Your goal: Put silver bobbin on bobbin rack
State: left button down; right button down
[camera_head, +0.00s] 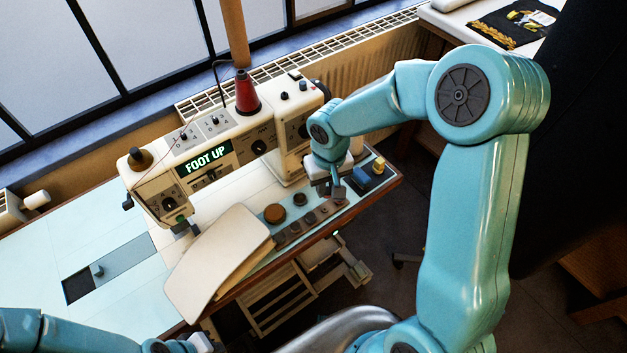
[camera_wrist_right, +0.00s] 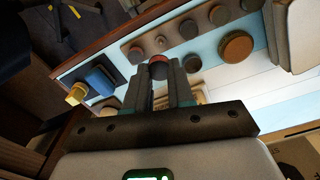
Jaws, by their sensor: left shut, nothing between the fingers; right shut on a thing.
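The bobbin rack (camera_head: 303,220) is a dark strip along the table's front edge, with several bobbins on it; in the right wrist view it is a brown strip (camera_wrist_right: 172,36). My right gripper (camera_head: 338,190) is over the rack's right end. In its wrist view the gripper (camera_wrist_right: 159,68) is shut on a small round bobbin (camera_wrist_right: 159,58), mostly hidden by the fingers. It shows dark and reddish there; I cannot confirm silver, nor whether it touches the rack. My left gripper (camera_head: 197,345) is shut and empty at the bottom edge, partly out of frame.
The sewing machine (camera_head: 215,150) with a red thread cone (camera_head: 246,95) stands behind the rack. A round brown pot (camera_head: 274,213) sits beside the rack. A cream panel (camera_head: 215,262) lies to the left.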

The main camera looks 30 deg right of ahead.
aim_at(325, 208)
jog(key=shift+f+b, duration=0.6)
jog(key=shift+f, duration=0.45)
notch_tip(325, 208, down, 2)
jog(key=shift+w+a+f+b, duration=0.1)
jog(key=shift+b, duration=0.55)
notch_tip(325, 208, down, 2)
jog(key=shift+f+b, duration=0.1)
jog(key=shift+b, duration=0.6)
jog(key=shift+f+b, duration=0.25)
jog(key=shift+b, duration=0.25)
jog(key=shift+f, duration=0.1)
jog(key=c, duration=0.9)
grip_release()
